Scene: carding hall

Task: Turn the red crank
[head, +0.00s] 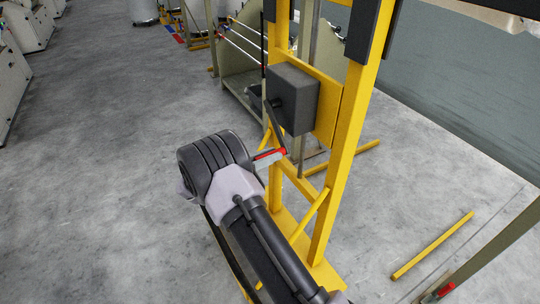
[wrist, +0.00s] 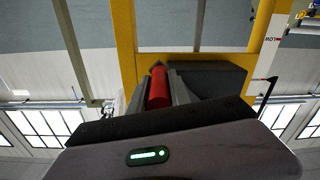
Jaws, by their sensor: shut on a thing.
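The red crank handle (head: 270,153) sits at the lower end of a dark crank arm (head: 277,125). That arm hangs down from a dark grey box (head: 300,97) on a yellow frame. My gripper (head: 267,160) is at the red handle, and a light grey finger shows along its underside. In the wrist view the red handle (wrist: 158,88) lies between the two grey fingers of my gripper (wrist: 161,84), which are shut on it. The dark box (wrist: 212,77) shows just beyond and to the right. My wrist hides part of the gripper in the head view.
The yellow frame (head: 345,150) stands upright close to my arm, with feet and braces low down. A loose-looking yellow bar (head: 432,246) is on the floor at right. A greenish machine (head: 245,75) stands behind. The grey floor (head: 100,160) at left is clear.

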